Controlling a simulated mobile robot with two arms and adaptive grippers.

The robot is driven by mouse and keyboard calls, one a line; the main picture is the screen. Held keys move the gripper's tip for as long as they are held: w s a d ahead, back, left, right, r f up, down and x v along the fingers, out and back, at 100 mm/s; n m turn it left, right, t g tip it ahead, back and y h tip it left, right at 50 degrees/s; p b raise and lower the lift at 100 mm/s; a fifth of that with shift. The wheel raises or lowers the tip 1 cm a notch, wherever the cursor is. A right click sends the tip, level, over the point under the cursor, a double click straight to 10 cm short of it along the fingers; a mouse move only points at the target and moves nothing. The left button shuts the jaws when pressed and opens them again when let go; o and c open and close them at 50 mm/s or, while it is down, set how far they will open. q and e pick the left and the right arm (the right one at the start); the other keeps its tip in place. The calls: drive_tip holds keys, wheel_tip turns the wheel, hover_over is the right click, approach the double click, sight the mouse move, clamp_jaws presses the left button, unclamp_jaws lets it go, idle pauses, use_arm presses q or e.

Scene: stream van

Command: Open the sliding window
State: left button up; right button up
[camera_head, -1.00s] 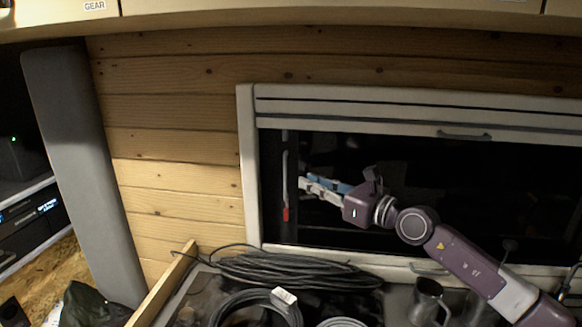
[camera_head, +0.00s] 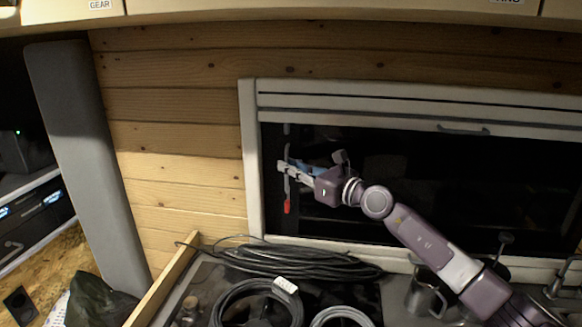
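The sliding window (camera_head: 420,185) is a dark pane in a pale frame in the wood-plank wall. A thin upright handle (camera_head: 287,188) with a red lower end (camera_head: 287,207) stands near its left edge. My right gripper (camera_head: 285,168) comes in from the lower right, with its pale fingertips at the handle's middle. The fingers overlap the handle; whether they are closed on it cannot be told. My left gripper is out of view.
A faucet (camera_head: 560,280) stands at the right. A rolled blind (camera_head: 410,103) runs along the window's top. A grey padded post (camera_head: 85,160) stands left.

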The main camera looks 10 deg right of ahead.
drive_tip(key=shift+c, duration=1.1)
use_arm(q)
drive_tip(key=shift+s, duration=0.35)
use_arm(e)
clamp_jaws()
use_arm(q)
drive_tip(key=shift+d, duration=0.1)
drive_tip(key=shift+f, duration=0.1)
